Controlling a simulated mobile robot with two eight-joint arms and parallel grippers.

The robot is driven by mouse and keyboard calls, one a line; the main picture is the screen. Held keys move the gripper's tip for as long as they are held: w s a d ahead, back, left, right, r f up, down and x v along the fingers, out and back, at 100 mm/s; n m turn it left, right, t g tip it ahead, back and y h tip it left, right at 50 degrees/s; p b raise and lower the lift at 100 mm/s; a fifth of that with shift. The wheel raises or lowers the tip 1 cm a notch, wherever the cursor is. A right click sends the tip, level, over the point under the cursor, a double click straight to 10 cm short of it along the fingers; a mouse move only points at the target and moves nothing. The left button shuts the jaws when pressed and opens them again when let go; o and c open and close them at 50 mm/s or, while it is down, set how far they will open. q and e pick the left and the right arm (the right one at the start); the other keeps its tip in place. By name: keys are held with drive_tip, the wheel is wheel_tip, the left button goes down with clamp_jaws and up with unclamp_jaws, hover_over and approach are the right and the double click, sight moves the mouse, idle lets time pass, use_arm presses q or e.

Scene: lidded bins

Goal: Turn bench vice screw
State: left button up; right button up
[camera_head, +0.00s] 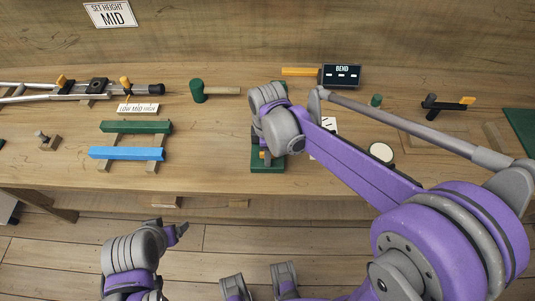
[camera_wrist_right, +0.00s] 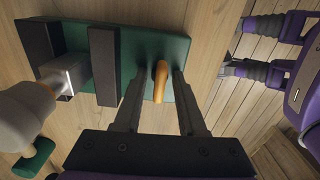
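The bench vice (camera_head: 258,166) has a green base and stands near the table's front edge, largely hidden by my right arm in the head view. In the right wrist view its green plate (camera_wrist_right: 185,75) carries two dark jaws (camera_wrist_right: 104,65) with a shiny metal block (camera_wrist_right: 66,76) beside them. An orange screw handle (camera_wrist_right: 161,80) sticks up between the fingers of my right gripper (camera_wrist_right: 155,85). The fingers are apart, with gaps showing on both sides of the handle. My left gripper (camera_head: 178,233) is in front of the table, away from the vice; its opening is unclear.
A blue bar (camera_head: 127,153) and a green bar (camera_head: 136,127) lie on wooden supports at left. A white round thing (camera_head: 381,152) is right of the vice. Bare tabletop lies left of the vice.

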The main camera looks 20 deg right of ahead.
drive_tip(key=shift+r+p, duration=1.7)
drive_tip(key=shift+r, duration=0.85)
drive_tip(key=s+d+m+t, duration=0.2)
drive_tip(key=s+d+m, duration=0.1)
drive_tip(key=s+m, duration=0.4)
drive_tip(key=s+d+r+m+t+p, duration=0.1)
drive_tip(key=s+d+m+t, duration=0.2)
drive_tip(key=s+m, duration=0.4)
drive_tip(key=shift+d+r+m, duration=0.25)
drive_tip(key=shift+d+m, duration=0.05)
drive_tip(key=shift+m, duration=0.4)
